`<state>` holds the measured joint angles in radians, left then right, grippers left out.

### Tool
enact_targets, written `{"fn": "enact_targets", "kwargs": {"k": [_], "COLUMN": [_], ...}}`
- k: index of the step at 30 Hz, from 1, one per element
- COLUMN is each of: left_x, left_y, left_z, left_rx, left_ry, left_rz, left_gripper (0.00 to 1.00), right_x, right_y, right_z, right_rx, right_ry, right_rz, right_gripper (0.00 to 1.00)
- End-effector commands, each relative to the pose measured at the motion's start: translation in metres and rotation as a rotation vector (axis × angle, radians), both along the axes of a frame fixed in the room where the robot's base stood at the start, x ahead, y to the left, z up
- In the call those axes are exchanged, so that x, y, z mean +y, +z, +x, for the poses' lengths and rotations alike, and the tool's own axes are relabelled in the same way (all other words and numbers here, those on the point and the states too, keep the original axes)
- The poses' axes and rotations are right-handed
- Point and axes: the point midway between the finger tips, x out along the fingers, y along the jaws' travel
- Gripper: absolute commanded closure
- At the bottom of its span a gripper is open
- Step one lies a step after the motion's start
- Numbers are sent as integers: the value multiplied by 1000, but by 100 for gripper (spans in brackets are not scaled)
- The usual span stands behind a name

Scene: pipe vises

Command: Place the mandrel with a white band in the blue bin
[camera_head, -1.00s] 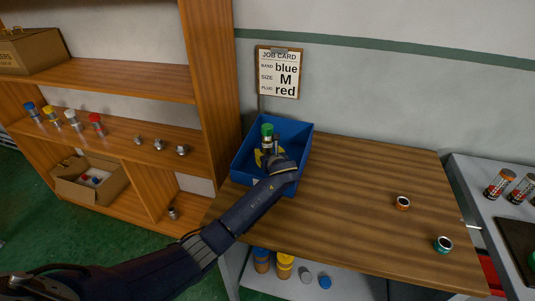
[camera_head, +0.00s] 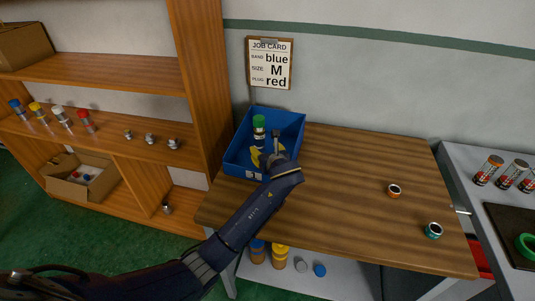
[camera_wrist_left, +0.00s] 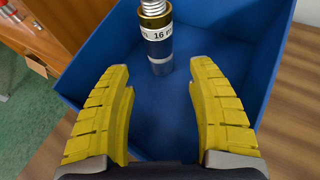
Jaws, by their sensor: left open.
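A mandrel with a green top (camera_head: 259,130) stands upright in the blue bin (camera_head: 292,150). In the left wrist view the mandrel (camera_wrist_left: 157,34) shows a white band marked "16", a brass collar and a threaded shaft. Its top is out of that view. My left gripper (camera_head: 264,158) is over the near part of the bin. Its yellow fingers (camera_wrist_left: 160,88) are open and apart, with the mandrel beyond the tips and blue bin floor between them. My right gripper is not in view.
The bin sits at the bench's (camera_head: 340,200) back left corner, beside the wooden shelf (camera_head: 205,75). An orange ring (camera_head: 394,191) and a teal ring (camera_head: 434,231) lie on the right of the bench. Its middle is clear. A job card (camera_head: 270,63) hangs on the wall.

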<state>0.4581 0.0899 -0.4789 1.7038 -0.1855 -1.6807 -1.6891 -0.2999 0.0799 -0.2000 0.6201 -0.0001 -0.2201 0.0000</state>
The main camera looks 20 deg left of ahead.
Motion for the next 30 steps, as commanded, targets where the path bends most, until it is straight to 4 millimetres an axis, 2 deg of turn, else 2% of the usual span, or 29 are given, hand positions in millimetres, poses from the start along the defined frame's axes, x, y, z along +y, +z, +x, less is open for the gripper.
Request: {"fn": "enact_targets", "kwargs": {"k": [3,9,24,28,30], "left_x": [-8,-14,-15,-7,6], "left_y": [6,10,12,13,16], "left_z": [-11,-21,-23,-23,-23], "left_rx": [0,1,0,-2,-7], "left_ry": [-1,0,0,16,42], "left_rz": [-2,-1,0,6,17], "left_gripper": [42,42,42,42,42], "right_x": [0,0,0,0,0], "right_y": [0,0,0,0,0], "right_z": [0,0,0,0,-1], "right_rx": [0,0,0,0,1], "right_ry": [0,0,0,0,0], "right_rz": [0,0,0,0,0], "right_gripper": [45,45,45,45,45]}}
